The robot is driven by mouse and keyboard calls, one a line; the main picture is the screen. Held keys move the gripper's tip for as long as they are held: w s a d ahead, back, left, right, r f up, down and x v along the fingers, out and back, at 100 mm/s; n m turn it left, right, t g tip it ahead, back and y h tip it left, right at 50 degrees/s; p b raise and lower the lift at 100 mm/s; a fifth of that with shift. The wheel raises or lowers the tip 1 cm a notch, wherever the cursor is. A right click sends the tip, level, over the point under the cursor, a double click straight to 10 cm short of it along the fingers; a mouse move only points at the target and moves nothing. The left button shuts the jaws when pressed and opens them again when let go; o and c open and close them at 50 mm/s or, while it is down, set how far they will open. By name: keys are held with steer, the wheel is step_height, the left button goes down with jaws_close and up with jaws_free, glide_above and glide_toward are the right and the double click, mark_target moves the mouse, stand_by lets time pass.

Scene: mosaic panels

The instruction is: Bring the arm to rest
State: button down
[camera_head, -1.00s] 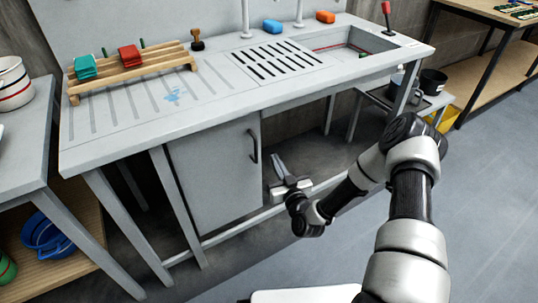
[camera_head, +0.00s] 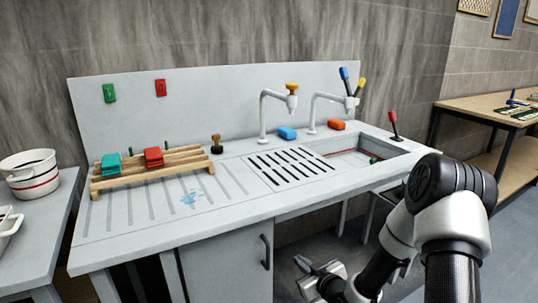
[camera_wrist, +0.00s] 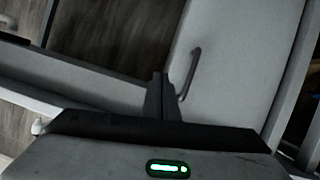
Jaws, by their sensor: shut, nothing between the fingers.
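My gripper (camera_head: 306,266) is low in front of the sink unit (camera_head: 225,222), below the counter's front edge and right of the cabinet door (camera_head: 222,268). In the wrist view its fingers (camera_wrist: 161,98) are together with nothing between them. The door's dark handle (camera_wrist: 190,70) shows just beyond the fingertips in the wrist view, and the fingers look apart from it, though the distance is hard to judge. My arm (camera_head: 440,215) reaches in from the lower right and is bent at the elbow.
A side table with a white pot (camera_head: 28,174) stands left. Open floor (camera_head: 515,225) lies at right.

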steer(key=s+d+r+m+g+h, duration=0.1)
steer(key=s+d+r+h, duration=0.1)
steer(key=s+r, duration=0.35)
steer(key=s+d+r+m+g+h, duration=0.1)
steer(key=s+d+r+g+h, duration=0.1)
steer(key=r, duration=0.7)
steer(key=s+d+r+m+g+h, duration=0.1)
steer(key=s+d+r+h, duration=0.15)
steer(key=r, duration=0.45)
steer(key=s+a+r+m+g, duration=0.1)
steer(key=s+r, duration=0.2)
steer(key=s, duration=0.5)
steer(key=s+a+r+m+g+y, duration=0.1)
steer(key=s+r, duration=0.1)
steer(key=s, duration=0.5)
steer(key=s+a+r+m+g, duration=0.1)
steer(key=s+r+m, duration=0.15)
steer(key=s, duration=0.55)
step_height(320, 180, up, 24)
steer(key=p, duration=2.3)
steer(key=shift+w+d+f+n+p, duration=0.15)
steer(key=shift+w+d+n+p, duration=0.05)
steer(key=shift+n+p, duration=0.25)
